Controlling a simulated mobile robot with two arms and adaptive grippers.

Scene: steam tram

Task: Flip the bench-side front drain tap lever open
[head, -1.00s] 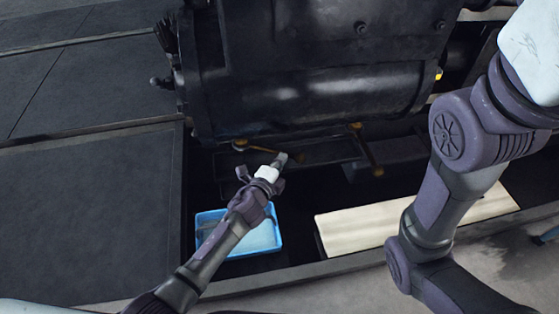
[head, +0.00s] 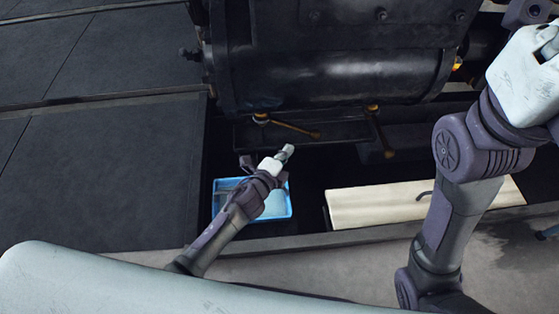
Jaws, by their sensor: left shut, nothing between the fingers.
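Two brass drain taps sit under the black cylinder (head: 340,80). The left tap (head: 262,118) has a lever (head: 295,128) lying sideways, its knob end to the right. The right tap (head: 373,108) has a lever (head: 381,135) pointing down towards me. I cannot tell which of them is the bench-side front one. My left gripper (head: 286,153) is shut and empty, in front of and below the left tap's lever, apart from it in the picture. My right arm comes down the right side; its gripper is not in view.
A blue tray (head: 291,204) lies below my left forearm. A pale wooden board (head: 375,206) lies to its right, with a small dark hooked thing (head: 425,195) over it. A dark pit lies under the cylinder. Dark floor plates (head: 100,180) are at left.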

